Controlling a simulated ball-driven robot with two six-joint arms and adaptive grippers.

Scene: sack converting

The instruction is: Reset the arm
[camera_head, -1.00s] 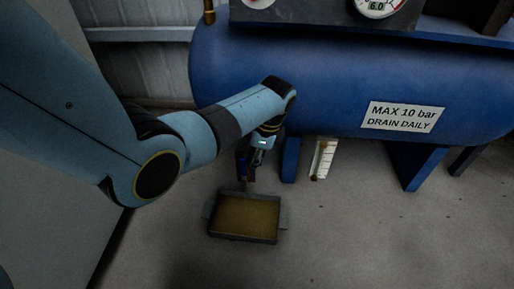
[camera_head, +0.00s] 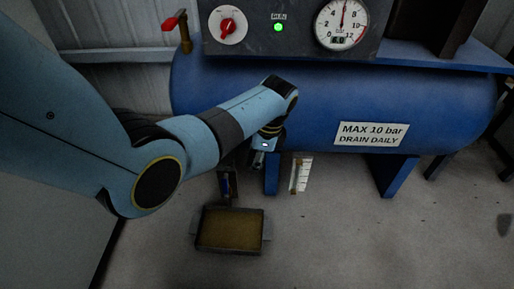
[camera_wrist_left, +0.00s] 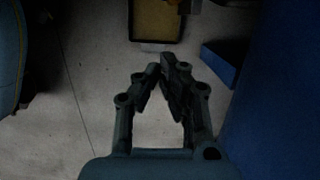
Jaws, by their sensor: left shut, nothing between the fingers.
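My left arm (camera_head: 60,130) comes in from the left and bends down in front of the blue tank. My left gripper (camera_wrist_left: 162,68) shows in the wrist view with its fingertips together and nothing between them. In the head view only a small part of it (camera_head: 259,160) shows below the wrist, beside a blue tank leg. It is above the floor and apart from the tray. My right gripper is not in view.
The blue tank (camera_head: 420,100) bears a sign, with a panel and gauge (camera_head: 342,22) above. A shallow tray (camera_head: 229,251) with a brownish inside lies on the floor. A white scale strip (camera_head: 301,175) hangs under the tank. The floor at the front right is clear.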

